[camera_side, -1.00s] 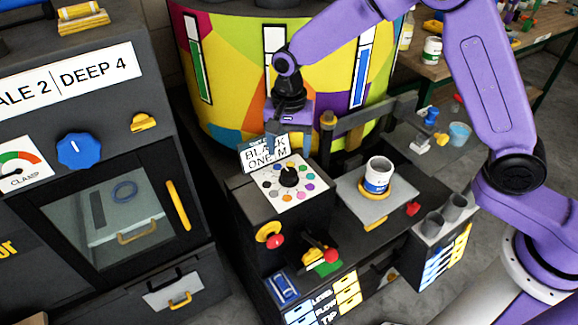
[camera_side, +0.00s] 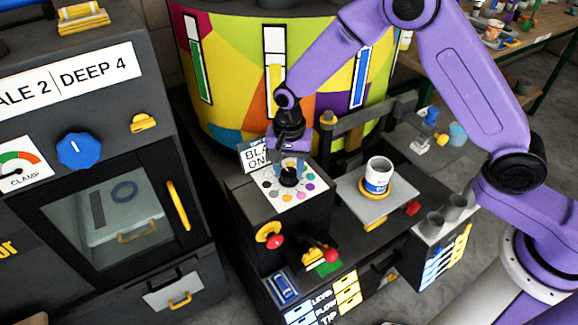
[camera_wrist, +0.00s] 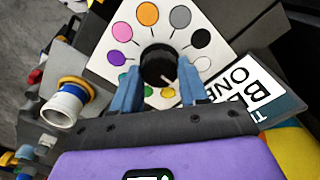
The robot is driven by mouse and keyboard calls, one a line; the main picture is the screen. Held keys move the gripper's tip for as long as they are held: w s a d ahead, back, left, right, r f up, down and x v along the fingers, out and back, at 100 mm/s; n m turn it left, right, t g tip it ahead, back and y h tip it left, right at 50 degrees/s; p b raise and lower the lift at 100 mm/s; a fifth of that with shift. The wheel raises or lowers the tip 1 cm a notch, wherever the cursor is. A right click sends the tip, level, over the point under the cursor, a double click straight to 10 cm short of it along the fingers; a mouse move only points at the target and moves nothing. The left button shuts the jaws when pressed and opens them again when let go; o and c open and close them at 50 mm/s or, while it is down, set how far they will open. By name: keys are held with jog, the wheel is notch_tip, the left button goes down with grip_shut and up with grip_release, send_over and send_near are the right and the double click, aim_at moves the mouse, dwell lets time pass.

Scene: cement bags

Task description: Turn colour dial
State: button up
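The colour dial is a black round knob (camera_wrist: 158,64) on a white panel (camera_wrist: 106,62) ringed with coloured dots. A small pale mark on the knob points toward the lower right in the wrist view. My gripper (camera_wrist: 159,76) has its two blue fingers on either side of the knob, with the knob between them. The fingers look open, with narrow gaps beside the knob. In the side view my gripper (camera_side: 290,166) points down over the knob (camera_side: 288,177), partly covering the panel (camera_side: 306,198).
A sign reading "BLACK ONE" (camera_side: 252,157) stands behind the panel, close to my gripper. A paint can (camera_side: 378,174) stands on a grey plate (camera_side: 350,207) to the right. A yellow-and-red knob (camera_side: 270,236) and a red-tipped lever (camera_side: 326,254) are in front.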

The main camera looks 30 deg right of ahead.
jog(key=shift+n, duration=0.4)
jog(key=n, duration=0.6)
jog(key=shift+n, duration=0.3)
jog(key=n, duration=0.6)
jog(key=shift+a+n, duration=0.1)
jog(key=shift+n, duration=0.5)
jog(key=o, duration=1.1)
jog(key=shift+c, duration=0.2)
